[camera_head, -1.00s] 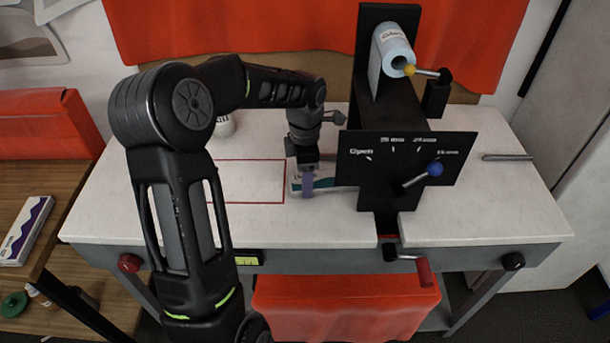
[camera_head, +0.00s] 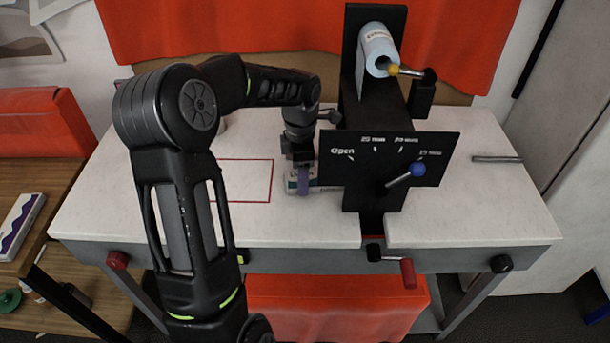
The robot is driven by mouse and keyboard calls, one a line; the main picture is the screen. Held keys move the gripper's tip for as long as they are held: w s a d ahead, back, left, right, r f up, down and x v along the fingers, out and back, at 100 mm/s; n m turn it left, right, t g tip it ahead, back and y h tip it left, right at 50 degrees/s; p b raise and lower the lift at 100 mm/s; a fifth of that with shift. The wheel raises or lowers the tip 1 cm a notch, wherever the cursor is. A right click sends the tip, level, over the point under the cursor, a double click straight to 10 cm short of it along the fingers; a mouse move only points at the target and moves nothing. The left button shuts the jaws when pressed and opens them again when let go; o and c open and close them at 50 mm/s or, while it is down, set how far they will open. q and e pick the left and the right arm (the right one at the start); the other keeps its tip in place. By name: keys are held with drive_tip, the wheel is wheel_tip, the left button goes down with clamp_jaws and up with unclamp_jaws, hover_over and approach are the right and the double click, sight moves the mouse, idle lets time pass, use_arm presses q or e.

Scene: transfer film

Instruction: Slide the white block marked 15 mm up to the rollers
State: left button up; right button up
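A white piece with a teal band (camera_head: 292,183) lies on the white tabletop, just left of the machine's black dial panel (camera_head: 345,172). I take it for the block, but no 15 mm mark is readable. Its right part is hidden behind my gripper and the panel. My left gripper (camera_head: 303,181) points down at it, with a purplish finger in front of the piece. I cannot tell whether the fingers are closed on it. The rollers are hidden by the panel and the machine body. My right gripper is not in view.
The machine carries a pale blue roll (camera_head: 378,48), a yellow-knobbed crank (camera_head: 402,71) and a blue-knobbed lever (camera_head: 408,174). A red-handled crank (camera_head: 400,265) hangs at the table's front. A red outlined rectangle (camera_head: 262,160) is partly behind my arm. A metal rod (camera_head: 497,159) lies right.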

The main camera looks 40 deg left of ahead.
use_arm(q)
drive_tip(key=shift+w+d, duration=0.2)
drive_tip(key=o, duration=1.5)
drive_tip(key=shift+r, duration=0.1)
wheel_tip(320, 180, up, 8)
drive_tip(key=shift+f+b, duration=0.2)
drive_tip(key=shift+b, duration=0.4)
drive_tip(key=shift+s+a+f, duration=0.1)
drive_tip(key=shift+s, duration=0.05)
